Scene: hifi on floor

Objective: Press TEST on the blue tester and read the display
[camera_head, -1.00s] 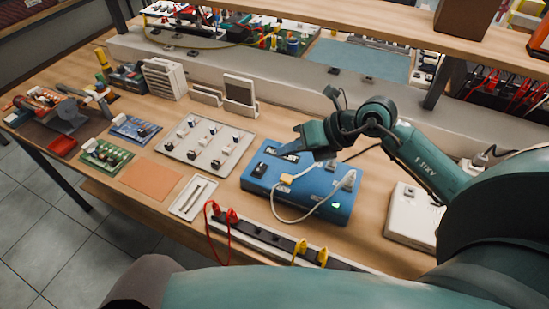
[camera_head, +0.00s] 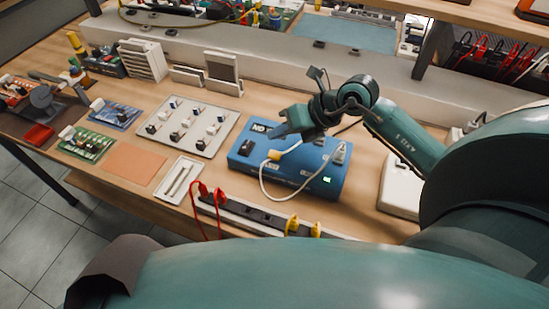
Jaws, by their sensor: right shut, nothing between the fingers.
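The blue tester (camera_head: 308,182) lies on the wooden bench right of the middle. A black switch or button (camera_head: 247,147) sits at the front left. A small green light (camera_head: 327,180) glows at the front right. A white cable (camera_head: 264,190) with a yellowish plug loops across the tester. My left gripper is not in view.
A power strip (camera_head: 250,214) with red and yellow plugs runs along the front. A white tray (camera_head: 178,180), an orange mat (camera_head: 133,164) and a grey component board (camera_head: 189,126) lie to the left. A white box (camera_head: 397,188) stands to the right. A shelf overhangs the back.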

